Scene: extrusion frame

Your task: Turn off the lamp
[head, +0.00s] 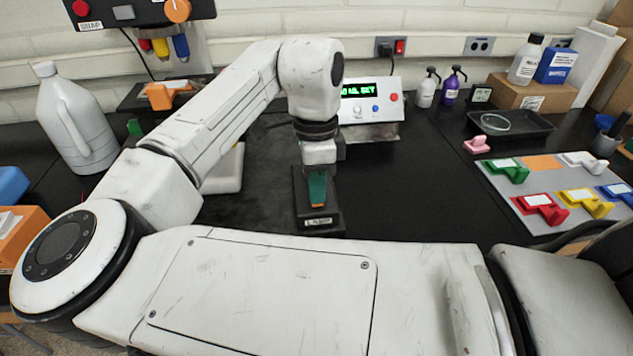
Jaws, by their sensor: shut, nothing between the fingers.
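A dark switch box (328,226) stands on the black bench near the middle of the head view, with a small label on its front that seems to read LAMP. A green piece (317,188) with an orange lower end shows on its face. My gripper (318,164) points down at the box's upper part, shut and empty. Its fingertips are hard to make out against the box, so I cannot tell whether they touch the green piece. No lamp or lamp light can be picked out.
An instrument with a green display (369,92) stands behind my wrist. A white jug (77,130) is at left. A grey board (546,222) with coloured pieces and a black tray (509,134) are at right. My arm covers the foreground. Bench between the box and the board is clear.

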